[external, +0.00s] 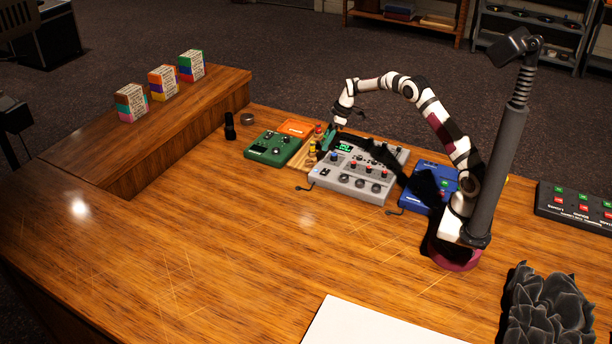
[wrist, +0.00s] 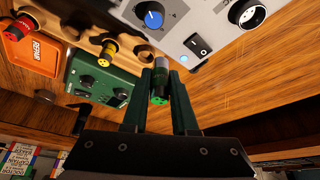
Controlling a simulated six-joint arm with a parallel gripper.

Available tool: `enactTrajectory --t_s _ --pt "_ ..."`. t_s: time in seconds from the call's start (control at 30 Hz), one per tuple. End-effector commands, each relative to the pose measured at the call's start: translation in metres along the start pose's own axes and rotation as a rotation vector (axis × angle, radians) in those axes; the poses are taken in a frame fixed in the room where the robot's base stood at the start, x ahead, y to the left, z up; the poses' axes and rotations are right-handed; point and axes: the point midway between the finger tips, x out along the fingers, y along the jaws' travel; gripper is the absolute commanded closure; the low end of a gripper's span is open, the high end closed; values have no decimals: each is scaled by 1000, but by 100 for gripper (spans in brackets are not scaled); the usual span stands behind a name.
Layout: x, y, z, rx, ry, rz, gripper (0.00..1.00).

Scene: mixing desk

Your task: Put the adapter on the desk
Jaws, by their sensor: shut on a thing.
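My gripper (external: 327,141) is between the green box and the grey mixer, near a wooden rack (external: 309,153). In the wrist view my gripper's two dark green fingers (wrist: 161,76) are closed around an adapter (wrist: 159,97), which has a green end and a silver and black body. I cannot make out the held adapter in the external view. The wooden desk (external: 200,220) lies below.
The grey mixer (external: 345,184), green box (external: 268,147) and orange box (external: 297,127) surround the rack. A blue box (external: 423,186) is at the right. A black cylinder (external: 229,126) stands at the left. The desk's front left is clear; a white sheet (external: 365,325) lies at the front.

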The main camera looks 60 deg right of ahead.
Motion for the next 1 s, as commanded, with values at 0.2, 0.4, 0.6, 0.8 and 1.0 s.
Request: enactTrajectory --t_s 0.2,0.4,0.6,0.8,1.0 --pt "62 -18 -44 -5 -1 -2 100" --pt "87 -24 -60 -2 -2 0 100" --pt "119 -24 -47 0 -3 -2 100" --pt "122 -24 -46 0 -1 1 100" --pt "125 -24 -45 0 -1 0 67"
